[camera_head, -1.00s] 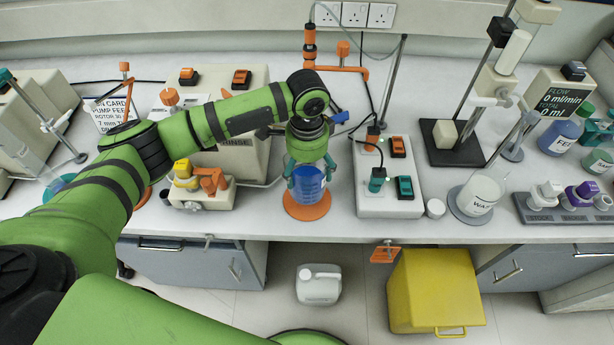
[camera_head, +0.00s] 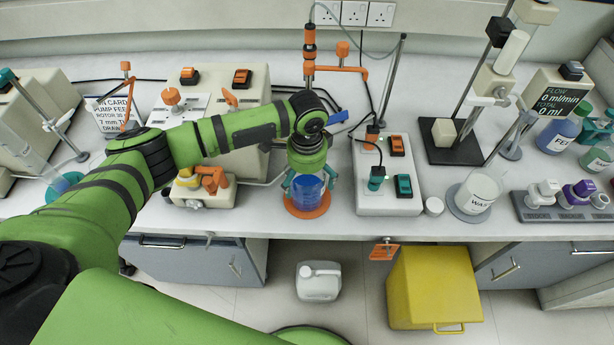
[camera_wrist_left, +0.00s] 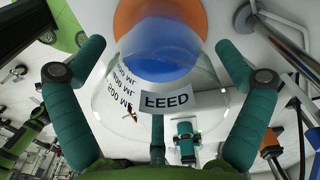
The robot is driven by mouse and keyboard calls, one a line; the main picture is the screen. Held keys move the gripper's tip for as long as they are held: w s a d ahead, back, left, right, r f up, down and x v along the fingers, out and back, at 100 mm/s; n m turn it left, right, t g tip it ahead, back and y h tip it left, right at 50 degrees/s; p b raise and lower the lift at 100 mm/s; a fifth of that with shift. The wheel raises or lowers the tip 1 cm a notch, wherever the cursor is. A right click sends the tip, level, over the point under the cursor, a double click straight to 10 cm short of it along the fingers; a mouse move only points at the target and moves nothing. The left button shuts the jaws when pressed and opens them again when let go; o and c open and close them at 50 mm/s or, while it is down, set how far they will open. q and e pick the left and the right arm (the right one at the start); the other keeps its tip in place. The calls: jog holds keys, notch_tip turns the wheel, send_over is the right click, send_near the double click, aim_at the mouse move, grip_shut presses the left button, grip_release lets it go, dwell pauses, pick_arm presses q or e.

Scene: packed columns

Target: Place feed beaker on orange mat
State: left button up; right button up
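The feed beaker (camera_head: 308,196) is clear glass with blue liquid and stands upright on the orange mat (camera_head: 306,214). In the left wrist view the beaker (camera_wrist_left: 168,101) shows its FEED label, with part of the mat (camera_wrist_left: 126,14) beyond it. My left gripper (camera_head: 309,179) is over the beaker, pointing down. In the left wrist view the teal fingers of this gripper (camera_wrist_left: 157,60) are spread on both sides of the beaker, with gaps between them and the glass. My right gripper is not in view.
A beige switch box (camera_head: 370,205) with a teal-capped fitting stands close to the right. The waste beaker (camera_head: 478,192) is farther right. The bench's front edge (camera_head: 340,238) is close to the mat.

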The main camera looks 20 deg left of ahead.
pick_arm(q)
jog(key=shift+r, duration=0.1)
jog(key=shift+r, duration=0.3)
notch_tip(320, 180, up, 12)
jog(key=b, duration=0.2)
jog(key=shift+f, duration=0.2)
